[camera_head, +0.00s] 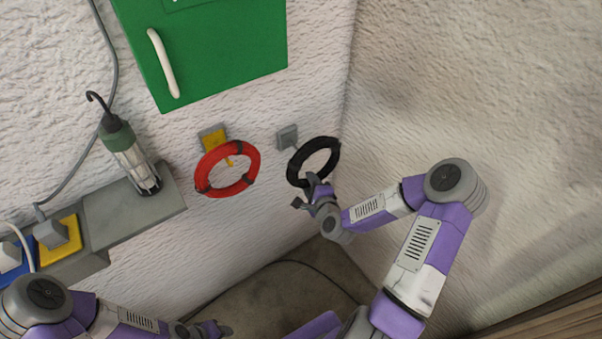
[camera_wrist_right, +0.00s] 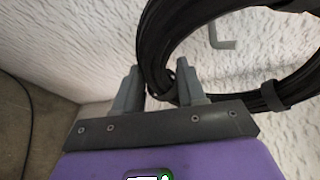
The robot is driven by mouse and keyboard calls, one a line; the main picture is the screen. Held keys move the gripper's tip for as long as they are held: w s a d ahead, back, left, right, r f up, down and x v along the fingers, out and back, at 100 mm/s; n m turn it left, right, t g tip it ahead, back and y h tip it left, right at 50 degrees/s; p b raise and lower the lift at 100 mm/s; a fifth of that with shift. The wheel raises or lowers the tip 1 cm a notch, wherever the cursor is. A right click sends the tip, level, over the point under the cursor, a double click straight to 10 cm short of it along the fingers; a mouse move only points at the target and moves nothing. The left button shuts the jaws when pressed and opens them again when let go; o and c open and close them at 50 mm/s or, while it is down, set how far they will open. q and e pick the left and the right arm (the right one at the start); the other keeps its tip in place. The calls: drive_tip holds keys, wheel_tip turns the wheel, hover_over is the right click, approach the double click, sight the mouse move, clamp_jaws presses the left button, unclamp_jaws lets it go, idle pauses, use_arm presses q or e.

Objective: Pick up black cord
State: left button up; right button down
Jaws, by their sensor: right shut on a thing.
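The black cord (camera_head: 333,149) is a coiled ring with tie bands, next to a grey hook plate (camera_head: 287,137) on the white wall. My right gripper (camera_head: 308,193) is at the ring's lower edge. In the right wrist view, the black cord (camera_wrist_right: 152,45) passes between the two fingers of my right gripper (camera_wrist_right: 158,88), which are shut on it. A grey hook (camera_wrist_right: 222,42) shows through the ring's opening there; I cannot tell if the cord touches it. My left gripper (camera_head: 215,329) is low in the head view, small and partly cut off, its jaws unclear.
A red cord ring (camera_head: 201,175) hangs from a yellow hook plate (camera_head: 212,138) to the left. A green cabinet (camera_head: 215,50) is above. A work lamp (camera_head: 130,155) stands on a grey ledge (camera_head: 110,215) at left. The right wall (camera_head: 480,80) is bare.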

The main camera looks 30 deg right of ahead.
drive_tip(key=s+d+p, duration=0.1)
drive_tip(key=s+p, duration=0.7)
drive_tip(key=s, duration=0.4)
drive_tip(key=shift+s, duration=0.4)
idle(0.4)
